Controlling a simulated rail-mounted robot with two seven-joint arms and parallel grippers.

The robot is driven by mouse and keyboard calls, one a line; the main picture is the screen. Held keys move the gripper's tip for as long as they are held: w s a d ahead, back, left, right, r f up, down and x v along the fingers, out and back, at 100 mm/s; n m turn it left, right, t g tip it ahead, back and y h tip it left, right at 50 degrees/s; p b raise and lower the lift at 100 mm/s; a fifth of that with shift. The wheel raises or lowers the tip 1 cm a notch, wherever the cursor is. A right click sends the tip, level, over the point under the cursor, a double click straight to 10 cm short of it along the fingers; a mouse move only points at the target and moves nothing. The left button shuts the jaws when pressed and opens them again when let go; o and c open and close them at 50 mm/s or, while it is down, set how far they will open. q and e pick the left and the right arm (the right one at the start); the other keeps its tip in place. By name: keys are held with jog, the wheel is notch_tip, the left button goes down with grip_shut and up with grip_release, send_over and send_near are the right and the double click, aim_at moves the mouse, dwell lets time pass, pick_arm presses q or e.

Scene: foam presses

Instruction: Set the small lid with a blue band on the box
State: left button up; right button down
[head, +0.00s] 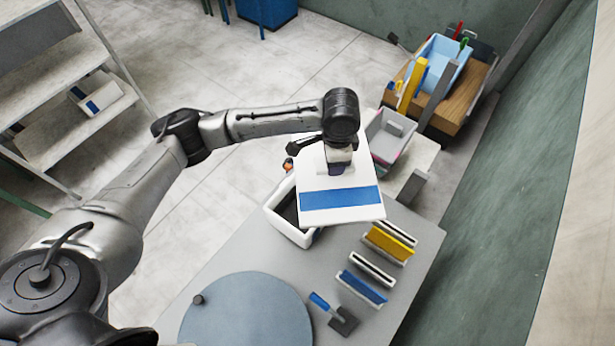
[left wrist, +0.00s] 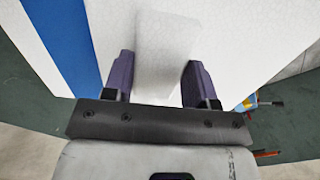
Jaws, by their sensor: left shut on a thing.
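The white lid with a blue band (head: 340,199) is held in the air by my left gripper (head: 338,168), which is shut on the block-like handle on its top. In the left wrist view the lid (left wrist: 230,40) fills the upper part, with the gripper fingers (left wrist: 158,80) on both sides of the handle (left wrist: 165,50). The white open box (head: 290,235) stands on the grey table, below and to the left of the lid in the head view. The lid hides part of the box. My right gripper is not in view.
The grey table (head: 225,250) also holds a round blue-grey disc (head: 245,312), a blue-handled scraper (head: 335,312) and slotted holders with yellow (head: 390,243) and blue (head: 361,287) pieces. A grey bin (head: 388,138) stands behind. A shelf rack (head: 60,80) is at the left.

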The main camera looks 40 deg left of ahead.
pick_arm(q)
jog(key=w+a+f+m+b, duration=0.1)
jog(key=a+f+m, duration=0.3)
jog(key=f, duration=0.6)
jog(key=w+a+f+m+b, duration=0.1)
jog(key=a+f+m+b, duration=0.2)
jog(key=f, duration=0.7)
jog(key=a+m, duration=0.1)
jog(key=a, duration=0.1)
jog(key=shift+a+f+m, duration=0.3)
jog(key=shift+a+f, duration=0.05)
notch_tip(320, 180, down, 8)
jog(key=b, duration=0.3)
jog(key=shift+a+f+b, duration=0.15)
jog(key=shift+f+b, duration=0.1)
jog(key=shift+b, duration=0.05)
